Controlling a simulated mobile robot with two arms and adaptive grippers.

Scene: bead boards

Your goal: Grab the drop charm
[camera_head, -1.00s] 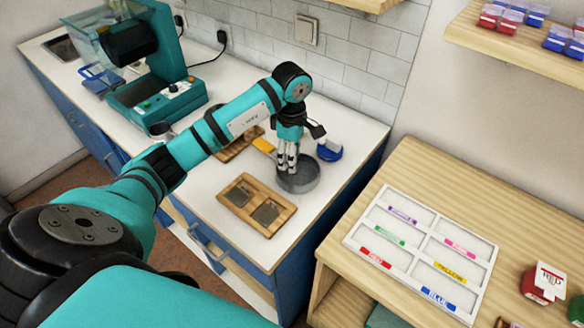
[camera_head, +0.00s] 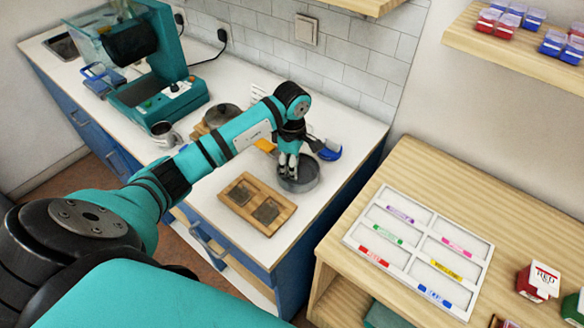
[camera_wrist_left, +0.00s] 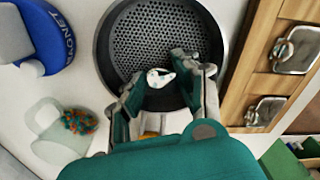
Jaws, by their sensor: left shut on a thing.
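The drop charm (camera_wrist_left: 159,77) is a small whitish piece with dark marks. In the left wrist view it sits between the fingertips of my left gripper (camera_wrist_left: 158,80), which is shut on it. The gripper is over a round dark bowl (camera_wrist_left: 205,25) with a perforated bottom. In the head view my left gripper (camera_head: 288,174) points down at the grey bowl (camera_head: 312,183), and the charm is too small or hidden to see there. My right gripper is not in view.
A wooden board (camera_head: 233,203) with two metal plates lies in front of the bowl. A blue-and-white magnet (camera_wrist_left: 40,35) and a clear cup of coloured beads (camera_wrist_left: 55,140) are near. A white labelled tray (camera_head: 412,243) lies on the wooden table at right.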

